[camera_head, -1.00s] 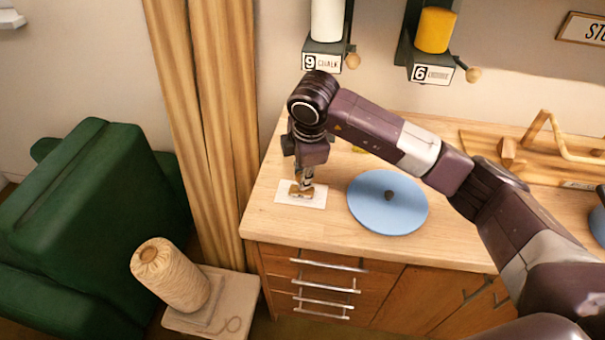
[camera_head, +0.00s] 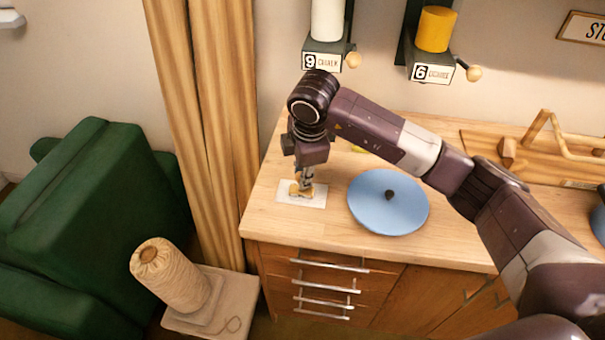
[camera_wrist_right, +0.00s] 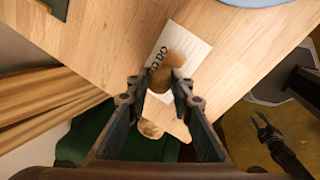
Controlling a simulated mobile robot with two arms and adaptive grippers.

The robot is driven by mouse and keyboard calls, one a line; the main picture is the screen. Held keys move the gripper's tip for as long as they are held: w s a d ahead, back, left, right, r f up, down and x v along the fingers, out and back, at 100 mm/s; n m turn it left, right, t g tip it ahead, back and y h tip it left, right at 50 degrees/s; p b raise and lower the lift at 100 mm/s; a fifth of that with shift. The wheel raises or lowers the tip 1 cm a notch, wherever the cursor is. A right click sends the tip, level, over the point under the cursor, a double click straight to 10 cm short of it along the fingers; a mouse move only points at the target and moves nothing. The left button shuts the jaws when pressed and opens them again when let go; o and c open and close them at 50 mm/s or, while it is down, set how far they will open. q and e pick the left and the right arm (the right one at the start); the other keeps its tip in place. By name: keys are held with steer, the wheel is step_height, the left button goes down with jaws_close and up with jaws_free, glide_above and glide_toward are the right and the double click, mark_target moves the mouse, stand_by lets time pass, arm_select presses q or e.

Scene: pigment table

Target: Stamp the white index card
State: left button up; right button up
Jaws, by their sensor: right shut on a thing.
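The white index card (camera_head: 315,200) lies flat on the wooden counter, left of the blue disc. In the right wrist view the card (camera_wrist_right: 190,40) shows printed lettering, partly covered. My right gripper (camera_head: 304,180) points down over the card and is shut on a small tan-brown stamp (camera_head: 300,190). The stamp also shows between the fingers in the right wrist view (camera_wrist_right: 161,79). It is over the card; I cannot tell whether its underside touches it. My left gripper (camera_wrist_right: 262,124) shows small and dark at the right of the wrist view, away from the counter; its opening is unclear.
A blue round disc (camera_head: 375,212) with a dark knob is right of the card. A wooden rack (camera_head: 545,150) is at the back right. Wall holders carry a white cylinder (camera_head: 327,18) and a yellow one (camera_head: 435,30). A twine spool (camera_head: 172,275) stands beyond the counter's left edge.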

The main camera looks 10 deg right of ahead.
steer(key=shift+s, duration=0.1)
stand_by(0.5)
steer(key=shift+w+p+v, duration=0.2)
steer(key=shift+p+v, duration=0.4)
steer(key=shift+v, duration=0.25)
steer(key=shift+w+r+p, duration=0.15)
steer(key=shift+r+p, duration=1)
steer(key=shift+r, duration=1.55)
